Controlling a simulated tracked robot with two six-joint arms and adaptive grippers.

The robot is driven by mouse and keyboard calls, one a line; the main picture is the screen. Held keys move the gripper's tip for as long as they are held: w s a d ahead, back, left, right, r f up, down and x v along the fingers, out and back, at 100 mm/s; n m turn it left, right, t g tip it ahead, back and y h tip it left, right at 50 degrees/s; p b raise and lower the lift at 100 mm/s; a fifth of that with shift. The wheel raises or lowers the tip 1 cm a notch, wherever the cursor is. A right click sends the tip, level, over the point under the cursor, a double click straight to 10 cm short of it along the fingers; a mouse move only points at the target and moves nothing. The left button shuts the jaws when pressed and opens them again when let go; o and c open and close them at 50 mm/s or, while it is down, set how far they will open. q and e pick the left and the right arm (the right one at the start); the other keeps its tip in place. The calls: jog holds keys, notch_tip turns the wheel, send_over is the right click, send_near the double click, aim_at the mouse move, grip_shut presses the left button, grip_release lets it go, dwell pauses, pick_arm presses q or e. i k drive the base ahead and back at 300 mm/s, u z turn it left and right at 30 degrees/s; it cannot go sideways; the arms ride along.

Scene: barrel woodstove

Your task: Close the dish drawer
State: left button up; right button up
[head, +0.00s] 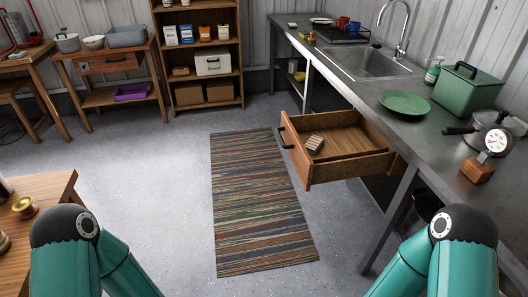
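The dish drawer (350,164) is a wooden drawer pulled out from under the metal counter (405,125) on the right. Its front panel faces left and carries a dark handle (286,137). A small slatted wooden item (314,143) lies inside it near the front; the rest of the visible drawer floor is bare. My teal arms show only at the bottom left and bottom right corners, well apart from the drawer. Both grippers are outside the head view.
A striped rug (255,200) lies on the open grey floor left of the drawer. The counter holds a green plate (404,103), a green box (467,90), a pot (490,125) and a gauge (496,140). A wooden table (50,190) stands at lower left. Shelves (200,60) stand behind.

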aim_at(351, 147)
jog(key=z, duration=0.15)
jog(key=i, duration=0.9)
jog(key=u, duration=0.2)
jog(key=k, duration=0.8)
jog(key=z, duration=0.25)
jog(key=i, duration=0.8)
jog(key=u, duration=0.1)
jog(key=k, duration=0.5)
jog(key=z, duration=0.15)
